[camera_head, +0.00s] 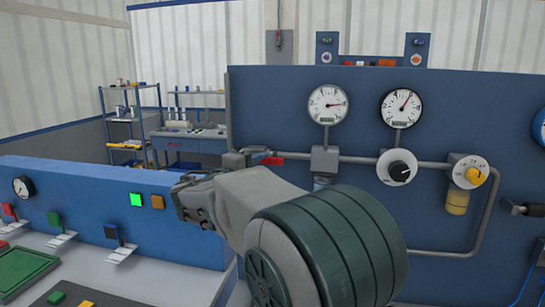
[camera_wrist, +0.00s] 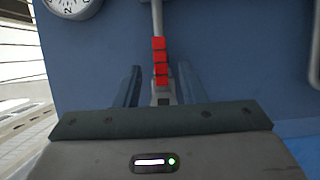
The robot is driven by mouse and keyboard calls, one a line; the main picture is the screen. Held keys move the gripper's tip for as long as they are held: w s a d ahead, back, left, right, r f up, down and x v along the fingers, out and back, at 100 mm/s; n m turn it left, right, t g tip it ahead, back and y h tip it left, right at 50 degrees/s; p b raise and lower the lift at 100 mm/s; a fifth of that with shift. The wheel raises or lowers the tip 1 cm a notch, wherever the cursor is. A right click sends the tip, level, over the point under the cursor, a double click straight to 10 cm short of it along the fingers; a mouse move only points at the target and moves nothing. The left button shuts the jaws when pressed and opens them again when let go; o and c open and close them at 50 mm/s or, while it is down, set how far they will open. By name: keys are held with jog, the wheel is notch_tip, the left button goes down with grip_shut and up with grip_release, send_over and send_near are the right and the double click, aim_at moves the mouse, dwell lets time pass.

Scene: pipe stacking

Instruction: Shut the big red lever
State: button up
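The red lever (camera_head: 272,160) is on the grey pipework of the blue panel, and its red part shows just to the right of my gripper's tip in the head view. In the wrist view the lever (camera_wrist: 160,62) is a row of red segments at the centre top, in line with the gap between my fingers. My gripper (camera_wrist: 159,88) is open, with one dark finger on each side of that line. In the head view my gripper (camera_head: 242,159) is close to the lever, and my arm hides part of the panel below. I cannot tell whether the fingers touch the lever.
The blue panel (camera_head: 290,100) carries two round gauges (camera_head: 328,104), a black knob (camera_head: 398,171) and a yellow knob (camera_head: 473,176). A lower blue console (camera_head: 90,215) with coloured buttons stands at left. A workbench (camera_head: 190,142) and shelf are behind.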

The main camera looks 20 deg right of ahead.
aim_at(271, 162)
jog(key=p+x, duration=0.1)
jog(key=x, duration=0.5)
jog(key=shift+a, duration=0.1)
grip_shut()
